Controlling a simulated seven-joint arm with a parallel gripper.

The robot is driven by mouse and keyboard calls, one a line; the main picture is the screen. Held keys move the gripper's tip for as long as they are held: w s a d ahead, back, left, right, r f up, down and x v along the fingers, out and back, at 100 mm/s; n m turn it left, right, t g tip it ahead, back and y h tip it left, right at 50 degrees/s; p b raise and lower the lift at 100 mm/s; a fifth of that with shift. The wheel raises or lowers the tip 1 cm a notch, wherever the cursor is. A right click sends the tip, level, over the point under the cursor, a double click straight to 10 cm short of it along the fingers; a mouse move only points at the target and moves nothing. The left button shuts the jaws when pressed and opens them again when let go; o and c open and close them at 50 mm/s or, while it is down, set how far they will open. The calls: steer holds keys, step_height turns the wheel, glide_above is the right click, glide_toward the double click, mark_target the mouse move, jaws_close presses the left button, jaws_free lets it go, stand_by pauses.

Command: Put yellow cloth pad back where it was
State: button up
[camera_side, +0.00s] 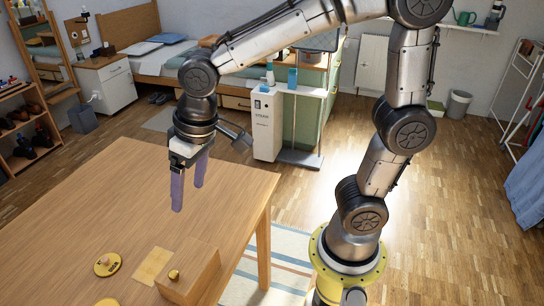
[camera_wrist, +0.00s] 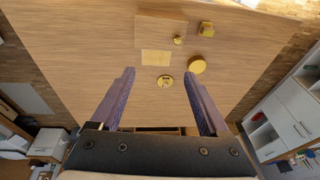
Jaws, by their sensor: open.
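A flat, pale yellow square (camera_side: 152,265) lies on the table against the wooden box (camera_side: 200,277); it looks like the yellow cloth pad, but its material is too small to tell. In the wrist view the pale square (camera_wrist: 155,57) lies just below the box (camera_wrist: 160,25). A small gold knob (camera_side: 174,275) shows at the box, near the square; I cannot tell whether a drawer there is open. My gripper (camera_side: 188,198) is open and empty, well above the table, with its purple fingers pointing down. In the wrist view the fingertips (camera_wrist: 158,71) are apart.
A round yellow disc with marks (camera_side: 107,264) lies left of the square. A second round yellow piece (camera_side: 107,301) is cut by the picture's bottom edge; it shows whole in the wrist view (camera_wrist: 197,64). The table's far side is clear.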

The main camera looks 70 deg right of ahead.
steer(key=s+d+r+t+h, duration=0.1)
steer(key=s+d+r+t, duration=0.1)
steer(key=s+d, duration=0.8)
steer(key=s+t, duration=0.1)
steer(key=s, duration=0.2)
steer(key=shift+s+d+r, duration=0.3)
steer(key=shift+s+d, duration=0.1)
